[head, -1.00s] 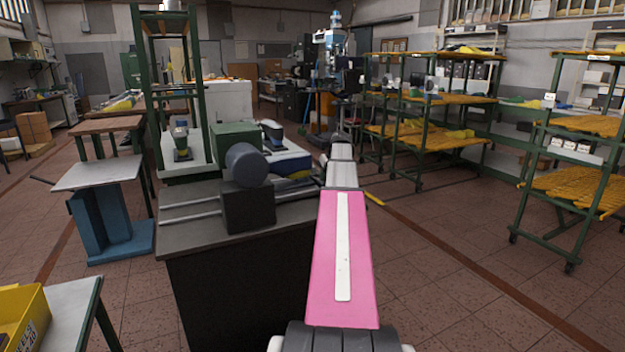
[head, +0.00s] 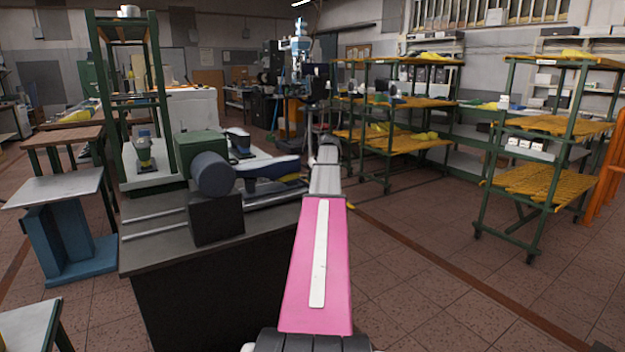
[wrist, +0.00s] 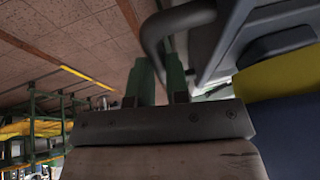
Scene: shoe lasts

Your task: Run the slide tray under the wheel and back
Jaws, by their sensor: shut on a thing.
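The wheel (head: 212,173) is a dark grey-blue cylinder on a dark block (head: 215,220), with a green housing (head: 200,150) behind it. The slide tray (head: 264,196) is dark grey and sits on the rails just right of the wheel. A blue piece with yellow (head: 268,168) lies over it; its blue part (wrist: 290,130) and yellow part (wrist: 275,80) show close up in the wrist view. My gripper (head: 326,153) is at the tray's right end. In the wrist view its green fingers (wrist: 160,78) are shut at the grey bent handle (wrist: 165,28); the exact contact is hidden.
Two metal rails (head: 160,225) run along the dark bench top (head: 150,256). A white-topped blue stand (head: 60,188) is on the left. Wheeled shelf racks (head: 530,185) stand at the right. The tiled floor (head: 440,270) between is clear.

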